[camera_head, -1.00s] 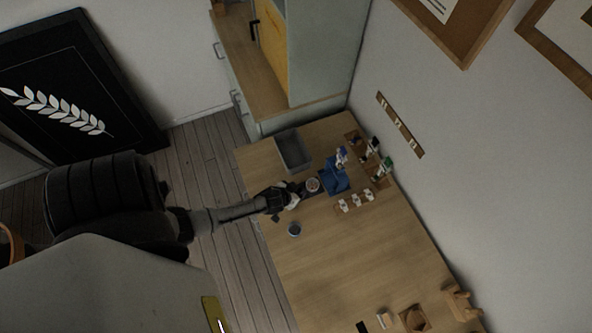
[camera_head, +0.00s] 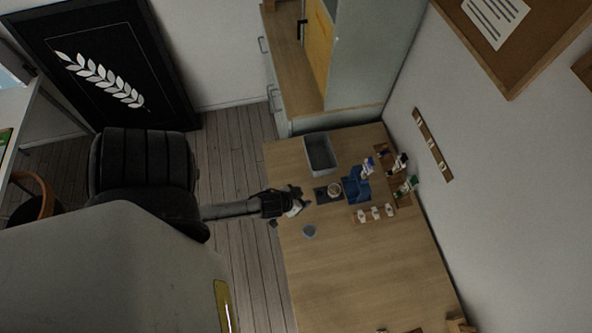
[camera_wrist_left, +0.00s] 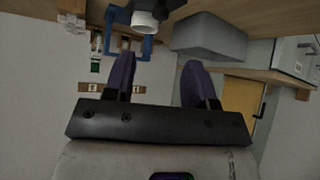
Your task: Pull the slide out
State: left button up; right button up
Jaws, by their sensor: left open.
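A dark flat plate (camera_head: 321,195) lies on the wooden table against a blue holder (camera_head: 356,188); I cannot tell for sure that it is the slide. A small round pale cup (camera_head: 334,190) stands on the plate. My left gripper (camera_head: 301,200) is open and empty, left of the plate and apart from it. In the left wrist view, its two purple-padded fingers (camera_wrist_left: 158,68) are spread. The blue holder (camera_wrist_left: 147,46) and the white cup (camera_wrist_left: 145,21) show beyond them, upside down. My right gripper is not in view.
A grey bin (camera_head: 320,153) stands behind the plate, and it also shows in the left wrist view (camera_wrist_left: 208,40). A small grey-blue cup (camera_head: 309,231) stands in front. Small bottles (camera_head: 397,164) and a rack of white pieces (camera_head: 375,213) are on the right. The table's front is mostly clear.

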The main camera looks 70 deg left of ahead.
pick_arm(q)
jog(key=shift+v, duration=1.55)
